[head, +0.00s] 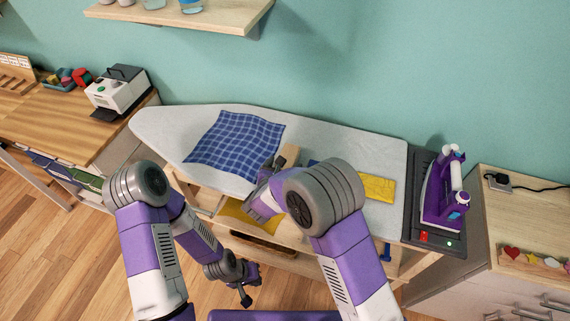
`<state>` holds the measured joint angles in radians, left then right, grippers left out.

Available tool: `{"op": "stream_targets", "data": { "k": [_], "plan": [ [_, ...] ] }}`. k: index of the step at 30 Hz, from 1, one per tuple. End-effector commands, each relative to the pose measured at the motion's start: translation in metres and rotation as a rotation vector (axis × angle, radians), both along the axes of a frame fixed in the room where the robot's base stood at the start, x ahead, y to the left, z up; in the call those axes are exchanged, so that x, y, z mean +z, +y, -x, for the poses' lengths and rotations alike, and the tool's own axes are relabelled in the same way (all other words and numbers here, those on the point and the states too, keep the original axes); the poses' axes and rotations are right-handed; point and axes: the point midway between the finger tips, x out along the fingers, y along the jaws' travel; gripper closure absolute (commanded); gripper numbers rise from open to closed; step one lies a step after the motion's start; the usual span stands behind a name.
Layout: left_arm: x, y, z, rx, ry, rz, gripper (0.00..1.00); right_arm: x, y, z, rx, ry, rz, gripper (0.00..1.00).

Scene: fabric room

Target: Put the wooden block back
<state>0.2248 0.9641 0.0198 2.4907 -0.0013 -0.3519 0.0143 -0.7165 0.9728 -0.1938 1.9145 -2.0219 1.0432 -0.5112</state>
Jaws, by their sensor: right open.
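A light wooden block (291,153) lies on the grey-white ironing board (160,128), right of a blue checked cloth (237,141). My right gripper (277,166) is open over the board at the block's near left side. The gripper and forearm hide part of the block, and I cannot tell whether they touch. My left gripper (248,287) hangs low in front of the board, over the floor, well away from the block. Its fingers are small and dark, and I cannot tell whether they are open.
A yellow cloth (376,187) lies on the board, right of my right arm. A purple iron (437,195) stands on a dark rest at the board's right end. A shelf under the board holds a yellow item (236,216).

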Motion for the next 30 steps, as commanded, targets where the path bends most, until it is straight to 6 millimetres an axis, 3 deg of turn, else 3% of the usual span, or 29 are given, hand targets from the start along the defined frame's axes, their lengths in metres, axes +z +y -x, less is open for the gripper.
{"op": "stream_targets", "data": {
  "k": [9,15,30],
  "plan": [
    [0.009,0.000,0.000,0.000,0.000,0.000,1.00,0.028,0.021,0.062,0.005,-0.001,0.000,0.13],
    [0.011,0.000,0.000,0.000,0.000,0.000,1.00,0.039,0.029,0.087,0.002,-0.001,0.000,0.13],
    [0.012,0.000,0.000,0.000,0.000,0.000,1.00,0.041,0.031,0.095,0.001,-0.001,0.000,0.13]
  ]
}}
